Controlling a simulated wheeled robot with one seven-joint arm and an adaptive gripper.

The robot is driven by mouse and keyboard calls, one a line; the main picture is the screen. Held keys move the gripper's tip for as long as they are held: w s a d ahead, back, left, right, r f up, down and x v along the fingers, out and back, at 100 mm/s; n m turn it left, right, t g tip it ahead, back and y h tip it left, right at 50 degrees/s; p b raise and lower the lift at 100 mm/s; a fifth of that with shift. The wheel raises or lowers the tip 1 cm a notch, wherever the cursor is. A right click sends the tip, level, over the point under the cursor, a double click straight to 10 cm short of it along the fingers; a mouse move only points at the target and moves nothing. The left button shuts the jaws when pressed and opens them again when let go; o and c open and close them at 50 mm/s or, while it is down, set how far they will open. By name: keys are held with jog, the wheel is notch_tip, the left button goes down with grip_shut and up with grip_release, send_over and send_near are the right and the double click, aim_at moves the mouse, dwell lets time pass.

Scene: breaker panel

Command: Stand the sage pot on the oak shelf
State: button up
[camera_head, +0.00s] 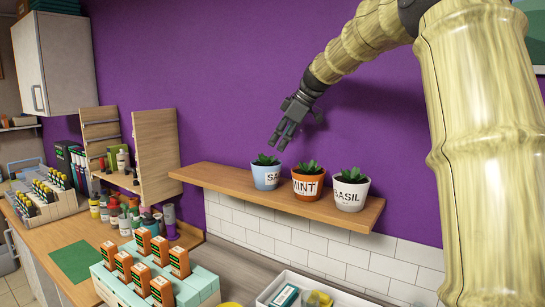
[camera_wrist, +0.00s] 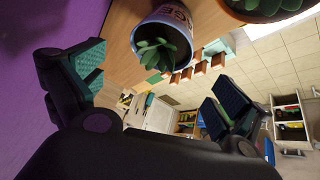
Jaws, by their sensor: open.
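The sage pot (camera_head: 266,179) is light blue with a green plant and dark lettering that begins "SA". It stands upright on the oak shelf (camera_head: 217,176), leftmost of three pots. My gripper (camera_head: 279,143) is open and empty, above the sage pot and apart from it in the head view, with its fingers pointing down and left. In the wrist view, the sage pot (camera_wrist: 176,22) shows at the top, beyond the open fingers (camera_wrist: 160,86), and is not between the pads. The shelf (camera_wrist: 117,55) shows beside it.
The orange mint pot (camera_head: 307,186) stands close right of the sage pot, and the white basil pot (camera_head: 349,192) is farther right. A purple wall (camera_head: 215,90) rises behind the shelf. The shelf's left end is bare.

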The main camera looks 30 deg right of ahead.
jog(key=shift+v, duration=1.5)
